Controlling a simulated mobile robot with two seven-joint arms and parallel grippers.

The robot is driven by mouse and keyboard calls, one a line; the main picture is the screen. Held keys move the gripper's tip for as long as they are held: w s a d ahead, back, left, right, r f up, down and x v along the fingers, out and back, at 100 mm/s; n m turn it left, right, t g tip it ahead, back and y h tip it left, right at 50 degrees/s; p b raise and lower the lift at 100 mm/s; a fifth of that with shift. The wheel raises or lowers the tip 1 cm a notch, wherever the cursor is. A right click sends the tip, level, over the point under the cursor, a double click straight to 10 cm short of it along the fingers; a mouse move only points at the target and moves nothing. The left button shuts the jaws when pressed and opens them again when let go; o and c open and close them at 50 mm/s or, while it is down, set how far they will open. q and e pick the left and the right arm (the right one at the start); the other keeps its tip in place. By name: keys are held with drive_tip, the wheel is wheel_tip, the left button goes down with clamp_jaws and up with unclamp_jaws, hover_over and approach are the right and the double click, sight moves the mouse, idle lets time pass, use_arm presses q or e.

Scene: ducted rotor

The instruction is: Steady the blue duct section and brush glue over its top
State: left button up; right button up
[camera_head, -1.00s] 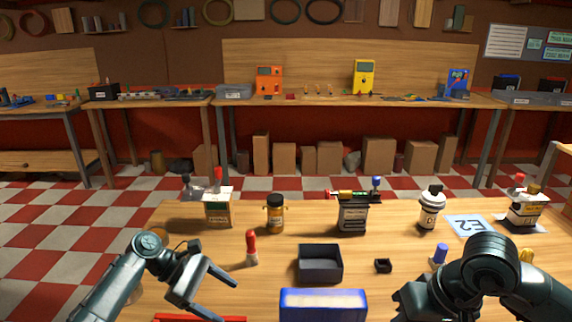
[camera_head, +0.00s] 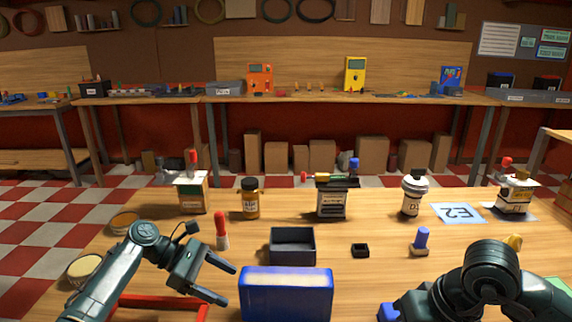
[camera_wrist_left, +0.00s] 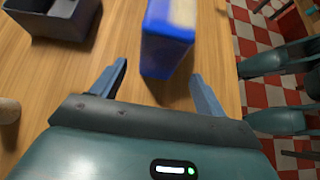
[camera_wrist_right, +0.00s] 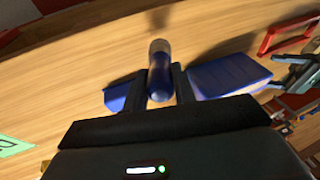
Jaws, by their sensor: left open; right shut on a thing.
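The blue duct section (camera_head: 286,297) stands at the front middle of the table, with a pale top inside its blue rim. It also shows in the left wrist view (camera_wrist_left: 163,58) and at the right in the right wrist view (camera_wrist_right: 230,77). My right gripper (camera_wrist_right: 160,76) is shut on a blue-handled tool (camera_wrist_right: 160,78), which I take for the glue brush. Its far end is blurred. In the head view my right arm hides that grip.
A black open box (camera_head: 293,246) and a small black holder (camera_head: 360,251) lie behind the duct. A red-handled tool (camera_head: 222,232) stands left of the box, a blue-topped one (camera_head: 421,242) right. Bottles line the back. A red frame (camera_head: 160,304) lies beneath my left arm.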

use_arm(q)
drive_tip(key=b+x, duration=0.3)
drive_tip(key=x, duration=0.1)
drive_tip(key=shift+d+f+b, duration=0.1)
drive_tip(key=shift+f+b, duration=0.25)
drive_tip(key=shift+f, duration=0.15)
use_arm(e)
wheel_tip(320, 180, down, 5)
drive_tip(key=shift+r, duration=0.15)
use_arm(q)
drive_tip(key=shift+s+d+f+p, duration=0.15)
drive_tip(key=shift+d+p, duration=0.25)
drive_tip(key=shift+d, duration=0.2)
drive_tip(key=shift+w+d+f+p, duration=0.1)
drive_tip(key=shift+d+f+p, duration=0.1)
drive_tip(key=shift+d+p, duration=0.3)
use_arm(e)
drive_tip(key=shift+r, duration=0.85)
use_arm(q)
drive_tip(key=shift+d+f, duration=0.4)
drive_tip(key=shift+d, duration=0.15)
drive_tip(key=c, duration=0.9)
drive_tip(key=shift+o, duration=0.2)
